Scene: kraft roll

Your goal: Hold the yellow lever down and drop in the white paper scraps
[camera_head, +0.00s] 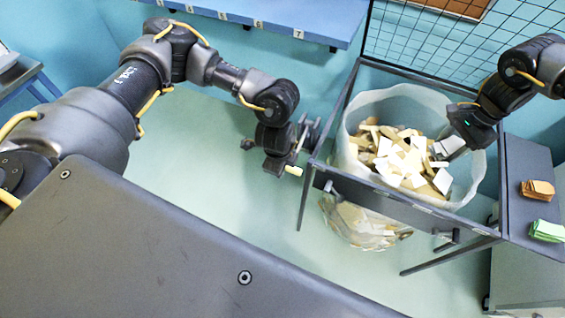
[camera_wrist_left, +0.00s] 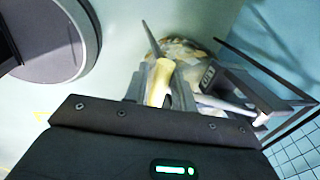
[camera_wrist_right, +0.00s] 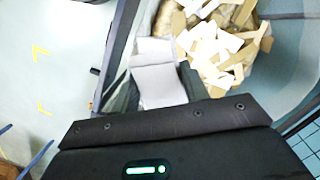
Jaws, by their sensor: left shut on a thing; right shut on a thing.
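My left gripper (camera_head: 281,163) is shut on the yellow lever (camera_head: 293,170) at the left side of the bag frame. In the left wrist view the lever (camera_wrist_left: 159,84) shows between the fingers. My right gripper (camera_head: 467,136) is shut on a small stack of white paper scraps (camera_head: 449,146), held over the right part of the open bag. In the right wrist view the white scraps (camera_wrist_right: 156,76) stick out between the fingers. The clear bag (camera_head: 352,152) hangs in the dark frame (camera_head: 400,200) with brown and white pieces (camera_head: 400,155) inside.
A dark side shelf (camera_head: 525,200) on the right carries a brown stack (camera_head: 538,189) and a green stack (camera_head: 546,230). A black wire grid (camera_head: 425,40) stands behind the bag. A blue numbered shelf (camera_head: 290,20) is on the back wall. The floor left of the frame is clear.

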